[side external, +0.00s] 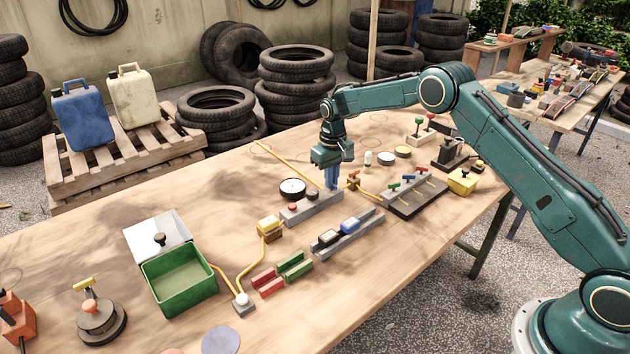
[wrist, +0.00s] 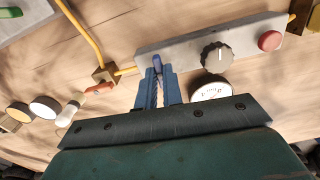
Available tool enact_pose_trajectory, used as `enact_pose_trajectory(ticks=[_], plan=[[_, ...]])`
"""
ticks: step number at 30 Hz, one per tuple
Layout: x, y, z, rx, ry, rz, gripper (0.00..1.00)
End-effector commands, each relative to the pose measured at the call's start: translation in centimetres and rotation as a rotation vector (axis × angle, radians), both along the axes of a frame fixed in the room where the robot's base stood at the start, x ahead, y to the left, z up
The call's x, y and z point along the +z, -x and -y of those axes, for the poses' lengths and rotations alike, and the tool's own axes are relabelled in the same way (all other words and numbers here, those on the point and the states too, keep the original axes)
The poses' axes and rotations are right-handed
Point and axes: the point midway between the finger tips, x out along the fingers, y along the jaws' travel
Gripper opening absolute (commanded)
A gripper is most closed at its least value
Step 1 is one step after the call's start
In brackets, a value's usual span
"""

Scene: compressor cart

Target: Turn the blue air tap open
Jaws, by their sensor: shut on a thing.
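My gripper (side external: 332,186) points down at the right end of a long grey control block (side external: 301,213) in the side external view. In the wrist view, the blue fingers of my gripper (wrist: 157,80) are shut on a small dark blue lever (wrist: 157,62) at that end of the block. The fingers hide most of this lever, and its turn angle cannot be told. A separate blue-handled tap (side external: 408,178) sits between a green and a red one on a grey bar further right, apart from my gripper.
The block also carries a dark knob (wrist: 218,56) and a red button (wrist: 270,40). A round gauge (side external: 292,189) stands behind it. A red-handled valve (wrist: 98,88) on a yellow hose is close beside my gripper. A green box (side external: 178,293) is at the left.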

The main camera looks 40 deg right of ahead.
Motion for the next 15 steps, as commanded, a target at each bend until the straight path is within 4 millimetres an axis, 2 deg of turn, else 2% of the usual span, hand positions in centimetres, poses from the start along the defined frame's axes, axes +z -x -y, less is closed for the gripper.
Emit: enact_pose_trajectory(ticks=[9,10,13,15], plan=[[0.18,-0.13,0.04,0.0,0.0,0.005,0.0],[0.18,-0.13,0.04,0.0,0.0,0.005,0.1],[0.16,-0.12,0.03,0.0,0.0,0.005,0.3],[0.13,-0.09,0.03,0.0,0.0,0.004,0.3]])
